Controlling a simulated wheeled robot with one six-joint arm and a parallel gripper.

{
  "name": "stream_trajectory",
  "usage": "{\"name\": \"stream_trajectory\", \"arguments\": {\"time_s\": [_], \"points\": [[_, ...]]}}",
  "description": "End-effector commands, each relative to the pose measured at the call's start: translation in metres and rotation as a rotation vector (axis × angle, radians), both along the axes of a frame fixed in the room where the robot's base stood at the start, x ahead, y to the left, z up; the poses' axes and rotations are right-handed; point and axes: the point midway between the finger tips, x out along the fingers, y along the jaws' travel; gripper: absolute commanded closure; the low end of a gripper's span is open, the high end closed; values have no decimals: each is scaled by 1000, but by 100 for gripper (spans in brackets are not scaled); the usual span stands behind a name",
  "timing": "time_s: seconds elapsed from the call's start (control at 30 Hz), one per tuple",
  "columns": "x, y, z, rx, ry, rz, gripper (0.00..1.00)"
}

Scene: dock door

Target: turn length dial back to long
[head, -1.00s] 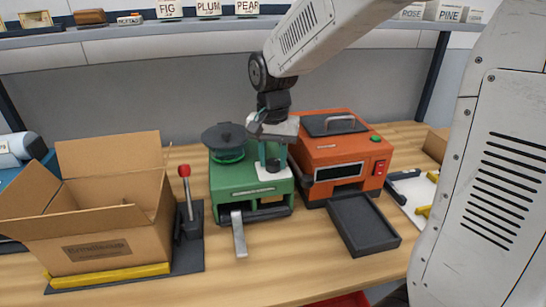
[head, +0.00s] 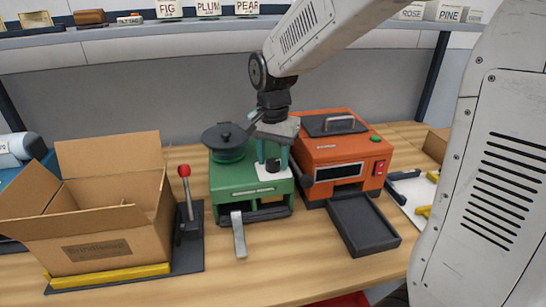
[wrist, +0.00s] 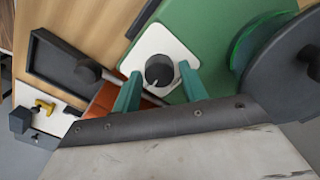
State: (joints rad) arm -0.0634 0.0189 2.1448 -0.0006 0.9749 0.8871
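The green machine (head: 237,187) stands mid-table in the head view, with a dark reel (head: 226,137) on its top left. Its length dial is a dark round knob (wrist: 159,70) on a white plate (wrist: 150,47) in the wrist view. In the head view the dial (head: 271,166) is partly hidden by my gripper. My gripper (wrist: 159,87) is open, its teal fingers one on each side of the knob, with gaps showing. In the head view my gripper (head: 272,160) points down over the plate. Any setting mark on the dial is too small to read.
An orange machine (head: 340,165) with a dark tray (head: 364,225) stands close on the right. An open cardboard box (head: 97,245) and a red-knobbed lever (head: 185,190) are on the left. A metal strip (head: 239,235) sticks out in front of the green machine.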

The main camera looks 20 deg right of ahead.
Motion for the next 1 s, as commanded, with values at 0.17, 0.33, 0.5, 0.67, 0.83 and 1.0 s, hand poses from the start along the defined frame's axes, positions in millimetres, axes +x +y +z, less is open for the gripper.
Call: {"name": "stream_trajectory", "arguments": {"time_s": [0.17,0.33,0.5,0.67,0.83,1.0], "points": [[0,0,0,0,1,0,45],[0,0,1,0,1,1,45],[0,0,21,1,-1,1,45],[0,0,50,1,-2,0,45],[0,0,71,1,-1,0,45],[-1,-1,78,0,1,0,45]]}}
